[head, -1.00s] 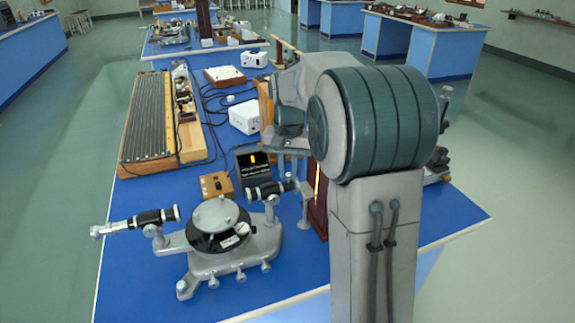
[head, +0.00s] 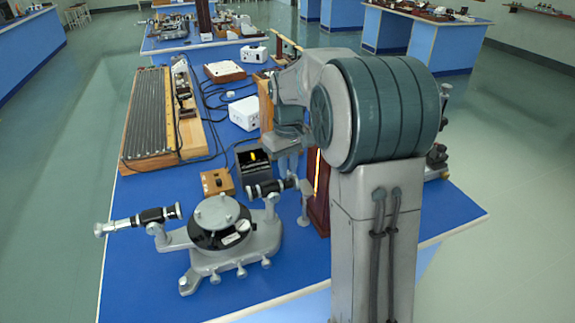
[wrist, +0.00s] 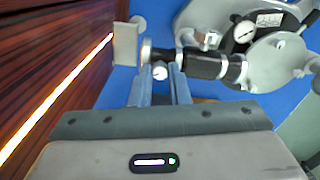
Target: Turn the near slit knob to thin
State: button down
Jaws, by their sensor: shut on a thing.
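The near spectrometer (head: 215,242) stands on the blue bench in the head view, with a grey round table and two black tubes. The tube on its right side (head: 272,188) ends below my gripper. In the wrist view this tube (wrist: 205,65) lies across the picture, with a pale slit plate (wrist: 125,45) close to its left end. My gripper (wrist: 160,80) is shut on a small pale round slit knob (wrist: 160,73) beside the tube's end. The knob's marking cannot be read. In the head view my arm hides most of the fingers.
A dark red lamp housing (head: 318,195) with a glowing slit stands close to the right of the tube; it fills the left of the wrist view (wrist: 50,70). A wooden box (head: 217,182) and a dark box (head: 253,160) stand behind the spectrometer.

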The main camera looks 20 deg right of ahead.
jog(key=shift+r, duration=0.1)
dwell(0.3)
jog(key=c, duration=1.4)
grip_release()
jog(key=shift+o, duration=0.2)
notch_tip(320, 180, up, 14)
jog(key=s+a+f+m+t, duration=0.1)
jog(key=s+f, duration=0.5)
jog(key=s, duration=0.6)
jog(key=s+a+f+m+t, duration=0.2)
jog(key=s+a+f, duration=0.2)
jog(key=s+f, duration=0.3)
jog(key=s, duration=0.5)
